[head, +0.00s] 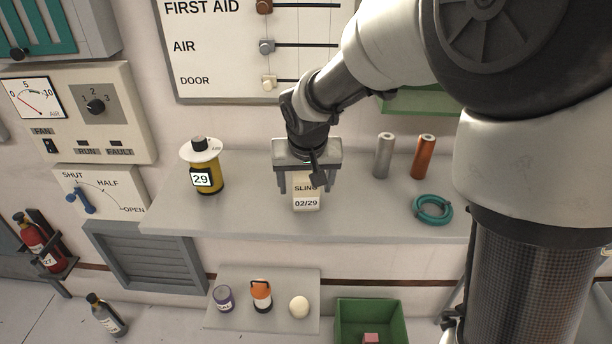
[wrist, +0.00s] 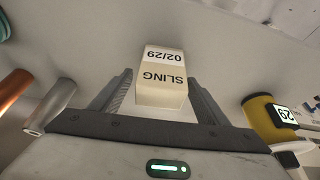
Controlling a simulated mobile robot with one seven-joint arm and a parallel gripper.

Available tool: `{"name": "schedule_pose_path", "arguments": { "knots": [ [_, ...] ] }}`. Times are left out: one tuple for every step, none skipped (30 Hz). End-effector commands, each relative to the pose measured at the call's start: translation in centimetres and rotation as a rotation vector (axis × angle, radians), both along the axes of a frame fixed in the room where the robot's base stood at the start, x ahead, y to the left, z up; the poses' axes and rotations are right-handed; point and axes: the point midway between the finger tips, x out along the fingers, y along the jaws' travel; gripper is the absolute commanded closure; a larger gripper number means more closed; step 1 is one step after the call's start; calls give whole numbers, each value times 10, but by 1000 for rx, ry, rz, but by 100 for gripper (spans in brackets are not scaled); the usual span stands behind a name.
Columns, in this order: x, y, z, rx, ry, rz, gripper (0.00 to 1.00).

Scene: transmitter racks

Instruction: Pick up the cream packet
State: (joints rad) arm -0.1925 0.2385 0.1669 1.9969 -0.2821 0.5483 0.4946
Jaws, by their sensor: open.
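The cream packet (head: 306,196), marked SLING 02/29, stands on the grey shelf (head: 250,215). In the wrist view the packet (wrist: 163,82) lies ahead of and between the two fingers, label upside down in that picture. My gripper (head: 306,190) is above and around the packet's upper part in the head view, with a finger on each side. In the wrist view my gripper (wrist: 163,95) is open, with a gap visible between the packet and each finger. The packet's top is partly hidden by my gripper in the head view.
On the shelf, a yellow canister (head: 208,181) stands left; a silver cylinder (head: 384,156), an orange cylinder (head: 423,157) and a teal ring (head: 432,210) are right. Below are a small lower shelf (head: 280,323) with several items and a green bin (head: 370,305). The wall is close behind.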

Motion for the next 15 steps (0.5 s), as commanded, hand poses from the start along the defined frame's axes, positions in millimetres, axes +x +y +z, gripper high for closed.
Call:
{"name": "schedule_pose_path", "arguments": {
  "knots": [
    [2, 0, -6, 0, 2, 0, 31],
    [3, 1, -9, 0, 1, 0, 31],
    [4, 1, -10, 1, 0, -1, 31],
    [5, 1, -11, 1, -1, -1, 31],
    [5, 1, -12, 1, -1, -1, 31],
    [5, 1, -12, 1, -1, -1, 31],
    [5, 1, -12, 1, -2, -1, 31],
    [5, 1, -11, 1, -2, -1, 31],
    [5, 1, -11, 1, -2, -1, 31],
    [5, 1, -11, 1, -2, -1, 31],
    [5, 1, -11, 1, -2, -1, 33],
    [5, 1, -11, 1, -1, -1, 40],
    [5, 1, -11, 1, -1, -1, 45],
    [5, 1, -11, 1, -1, -1, 50],
    [5, 1, -11, 1, -1, -1, 57]
  ]
}}
